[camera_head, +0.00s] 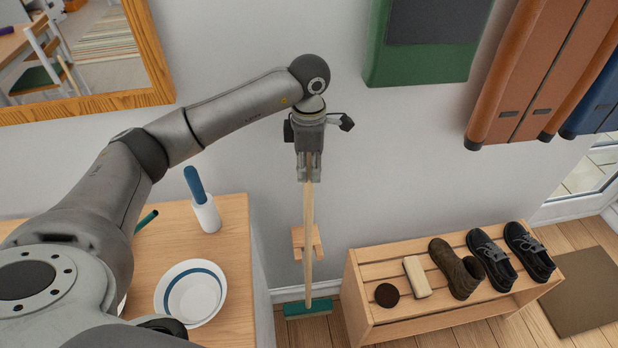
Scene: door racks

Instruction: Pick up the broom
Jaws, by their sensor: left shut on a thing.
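The broom (308,235) has a pale wooden handle and a green head at the bottom. It stands nearly upright by the wall, between the wooden table and the shoe rack, with its head low near the floor. My left gripper (309,172) points down and is shut on the upper end of the handle. A small wooden holder (299,238) shows at the handle's lower half, against the wall; I cannot tell whether it touches the broom. I cannot tell whether the broom head rests on the floor. My right gripper is not in view.
A wooden table (235,255) at left bears a white bowl (195,292) and a white holder (207,215) with a blue handle. A slatted shoe rack (375,258) with shoes stands right of the broom.

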